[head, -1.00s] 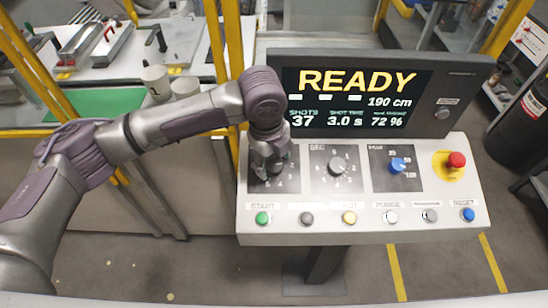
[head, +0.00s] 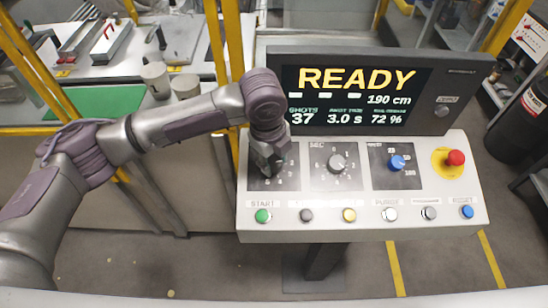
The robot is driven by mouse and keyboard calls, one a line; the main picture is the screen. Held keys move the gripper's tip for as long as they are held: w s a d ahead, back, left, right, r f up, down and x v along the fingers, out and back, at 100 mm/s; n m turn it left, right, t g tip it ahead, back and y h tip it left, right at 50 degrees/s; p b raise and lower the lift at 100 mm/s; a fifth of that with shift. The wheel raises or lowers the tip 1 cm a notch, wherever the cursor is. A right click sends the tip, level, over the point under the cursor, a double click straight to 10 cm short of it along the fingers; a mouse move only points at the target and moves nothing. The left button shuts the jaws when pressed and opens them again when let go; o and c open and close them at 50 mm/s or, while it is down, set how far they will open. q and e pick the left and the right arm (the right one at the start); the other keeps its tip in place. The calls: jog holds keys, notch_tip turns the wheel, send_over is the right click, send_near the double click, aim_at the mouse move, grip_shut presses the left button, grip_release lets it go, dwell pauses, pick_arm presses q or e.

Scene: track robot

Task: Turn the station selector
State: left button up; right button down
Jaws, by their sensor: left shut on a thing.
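The control console (head: 440,215) stands in front of me with a dark display (head: 358,95) that reads READY. My left arm comes in from the left, and my left gripper (head: 268,166) points down over the leftmost dial panel (head: 289,181). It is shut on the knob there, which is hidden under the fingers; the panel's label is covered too. A grey knob (head: 337,163) sits on the middle panel marked SEC. A blue knob (head: 397,162) sits on the panel to its right. My right gripper is not in view.
A red emergency button (head: 455,158) on a yellow base is at the console's right. Several push buttons line the front edge, with the green START button (head: 262,216) nearest my gripper. Yellow posts (head: 218,50) and a workbench (head: 100,70) with white cups stand at the left and behind.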

pick_arm(q)
jog(key=n+p, duration=0.3)
jog(key=p, duration=0.1)
jog(key=shift+r+n+h, duration=0.25)
jog(key=shift+n+h, duration=0.05)
jog(key=shift+n, duration=0.1)
jog(key=n+t+p, duration=0.1)
jog(key=n+p, duration=0.2)
jog(key=n, duration=0.1)
jog(key=shift+a+f+h, duration=0.1)
jog(key=shift+h, duration=0.2)
jog(key=n+p, duration=0.1)
jog(key=n, duration=0.2)
jog(key=shift+s+f+t, duration=0.1)
jog(key=shift+f+t, duration=0.05)
jog(key=shift+t, duration=0.25)
jog(key=shift+n+t, duration=0.4)
jog(key=shift+n, duration=1.9)
jog(key=o, duration=1.1)
jog(key=shift+o, duration=0.2)
